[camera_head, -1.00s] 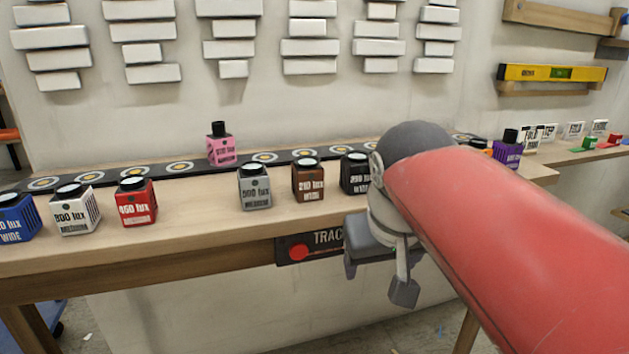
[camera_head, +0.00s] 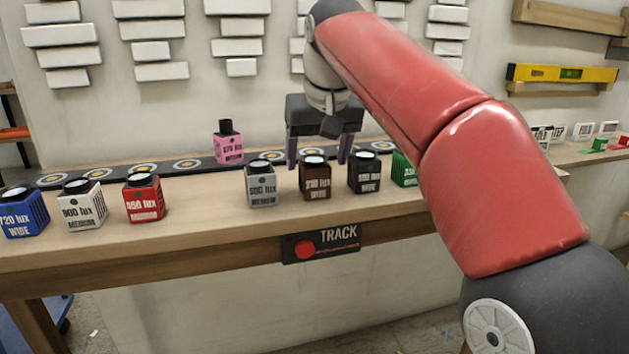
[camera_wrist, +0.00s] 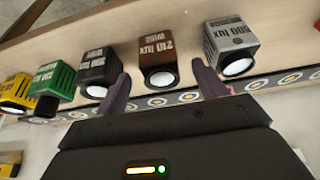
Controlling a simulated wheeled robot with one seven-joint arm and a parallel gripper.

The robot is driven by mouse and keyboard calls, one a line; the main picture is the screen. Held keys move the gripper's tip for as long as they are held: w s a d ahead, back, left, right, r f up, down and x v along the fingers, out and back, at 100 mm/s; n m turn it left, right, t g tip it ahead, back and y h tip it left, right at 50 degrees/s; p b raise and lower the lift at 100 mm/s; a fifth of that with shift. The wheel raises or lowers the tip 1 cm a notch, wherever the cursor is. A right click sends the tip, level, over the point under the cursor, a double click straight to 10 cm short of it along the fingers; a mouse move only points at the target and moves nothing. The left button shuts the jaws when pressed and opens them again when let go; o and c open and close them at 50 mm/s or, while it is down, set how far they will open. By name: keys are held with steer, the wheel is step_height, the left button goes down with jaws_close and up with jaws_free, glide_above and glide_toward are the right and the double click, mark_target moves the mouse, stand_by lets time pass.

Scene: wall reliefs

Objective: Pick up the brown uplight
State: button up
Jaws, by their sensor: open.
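The brown uplight (camera_head: 315,180) is a small box with a round white lens on top, labelled 210 lux wide. It stands on the bench between the grey uplight (camera_head: 261,185) and the black uplight (camera_head: 364,175). My gripper (camera_head: 318,164) is open and empty, pointing down above and slightly behind the brown uplight. In the wrist view the brown uplight (camera_wrist: 158,52) lies beyond and between the spread fingertips (camera_wrist: 160,85). The fingers do not appear to touch it.
Blue (camera_head: 22,212), white (camera_head: 82,205) and red (camera_head: 144,198) uplights stand to the left. A pink uplight (camera_head: 228,143) stands on the black track (camera_head: 110,175) behind. A green uplight (camera_head: 404,170) is at the right, partly hidden by my arm. A sign with a red button (camera_head: 304,249) is on the bench front.

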mark_target(317, 160)
steer(key=b+x, duration=0.1)
steer(key=x, duration=0.4)
steer(key=shift+w+f, duration=0.1)
steer(key=shift+w, duration=0.15)
steer(key=shift+c, duration=0.3)
steer(key=c, duration=1.1)
steer(key=shift+r, duration=0.2)
